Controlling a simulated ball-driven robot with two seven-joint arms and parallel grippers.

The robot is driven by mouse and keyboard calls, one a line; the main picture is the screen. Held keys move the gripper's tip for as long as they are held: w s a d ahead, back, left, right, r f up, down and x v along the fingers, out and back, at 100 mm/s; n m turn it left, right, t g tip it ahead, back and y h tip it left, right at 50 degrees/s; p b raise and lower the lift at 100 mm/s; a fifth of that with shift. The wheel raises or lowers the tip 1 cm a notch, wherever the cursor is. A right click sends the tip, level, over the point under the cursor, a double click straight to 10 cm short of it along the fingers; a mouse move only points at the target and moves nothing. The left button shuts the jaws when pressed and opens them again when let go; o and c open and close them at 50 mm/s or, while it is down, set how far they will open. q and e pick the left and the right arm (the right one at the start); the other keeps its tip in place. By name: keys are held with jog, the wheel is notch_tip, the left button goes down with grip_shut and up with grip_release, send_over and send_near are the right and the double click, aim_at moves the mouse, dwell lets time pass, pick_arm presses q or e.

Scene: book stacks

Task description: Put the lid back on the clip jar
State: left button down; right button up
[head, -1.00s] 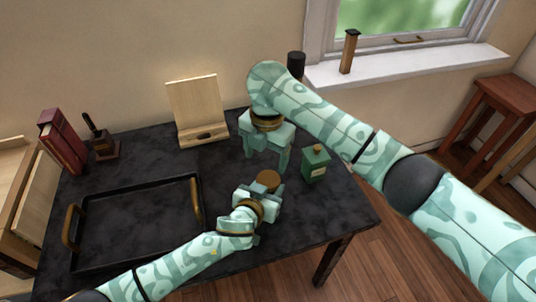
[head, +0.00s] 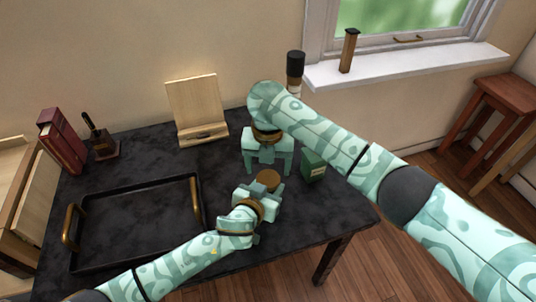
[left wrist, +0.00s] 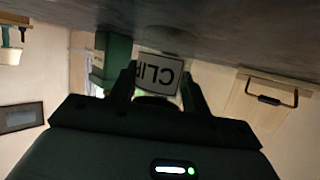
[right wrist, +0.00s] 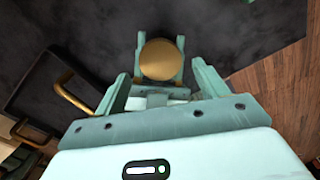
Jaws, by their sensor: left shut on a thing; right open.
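The clip jar shows in the left wrist view as a pale "CLIP" label (left wrist: 159,74), upside down there, between the fingers of my left gripper (left wrist: 160,88). My left gripper (head: 263,189) is shut on the jar over the table. A round brown disc, seemingly the lid (head: 268,179), lies flat on top of the jar; it also shows in the right wrist view (right wrist: 162,60). My right gripper (head: 270,168) is open and empty close behind and above the disc, its fingers pointing down. Most of the jar's body is hidden in the head view.
A green tin (head: 313,168) stands right of the grippers, its top hidden by my right arm. A black tray (head: 130,208) with brass handles lies on the left of the dark table (head: 325,220). A wooden stand (head: 197,105) is at the back; red books (head: 62,140) stand far left.

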aim_at(268, 178)
jog(key=shift+f, duration=1.85)
jog(key=c, duration=1)
jog(key=m, duration=0.6)
jog(key=shift+m, duration=0.4)
jog(key=o, duration=1.1)
jog(key=shift+r, duration=2.25)
